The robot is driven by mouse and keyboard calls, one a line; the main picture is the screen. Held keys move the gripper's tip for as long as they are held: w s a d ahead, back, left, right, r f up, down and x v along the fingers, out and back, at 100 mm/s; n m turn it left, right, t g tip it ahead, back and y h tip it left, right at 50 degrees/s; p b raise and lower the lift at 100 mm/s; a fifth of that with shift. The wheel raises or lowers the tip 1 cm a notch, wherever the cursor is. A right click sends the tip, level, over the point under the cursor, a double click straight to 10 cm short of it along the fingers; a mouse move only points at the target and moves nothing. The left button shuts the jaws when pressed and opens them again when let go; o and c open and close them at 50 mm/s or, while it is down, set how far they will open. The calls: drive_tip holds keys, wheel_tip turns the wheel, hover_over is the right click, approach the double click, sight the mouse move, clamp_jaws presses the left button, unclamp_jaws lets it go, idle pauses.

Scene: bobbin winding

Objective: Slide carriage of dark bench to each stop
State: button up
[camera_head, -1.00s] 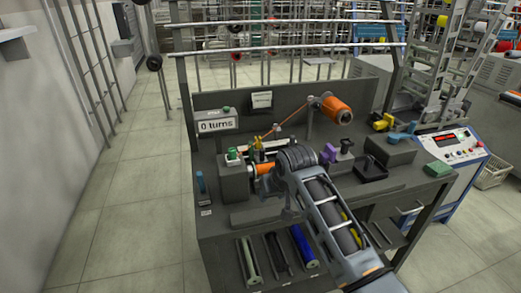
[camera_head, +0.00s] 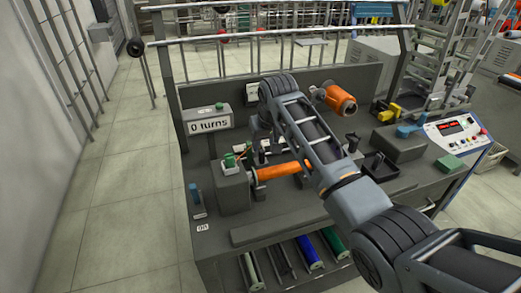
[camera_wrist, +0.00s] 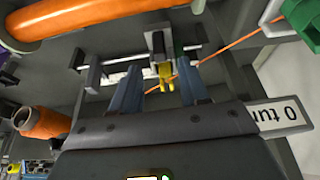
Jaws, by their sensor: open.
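The dark bench (camera_head: 225,222) stands ahead of me with a winding unit on top. In the wrist view, the carriage (camera_wrist: 158,43) is a small pale and dark block on a rail, with a yellow guide (camera_wrist: 165,76) on it. My gripper (camera_wrist: 158,88) is open, its two blue-grey fingers on either side of the yellow guide; I cannot tell whether they touch it. In the head view my gripper (camera_head: 262,138) is over the winding unit, and my arm hides most of the carriage. An orange thread (camera_wrist: 222,50) runs past the guide.
An orange bar (camera_head: 280,170) lies along the front of the rail. A green-topped block (camera_head: 230,163) is at its left. An orange spool (camera_head: 340,100) stands behind right. The counter (camera_head: 208,124) reads "0 turns". Several coloured rods (camera_head: 308,250) lie on the shelf below.

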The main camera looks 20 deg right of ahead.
sight(262, 151)
drive_tip(key=shift+x, duration=3.05)
clamp_jaws()
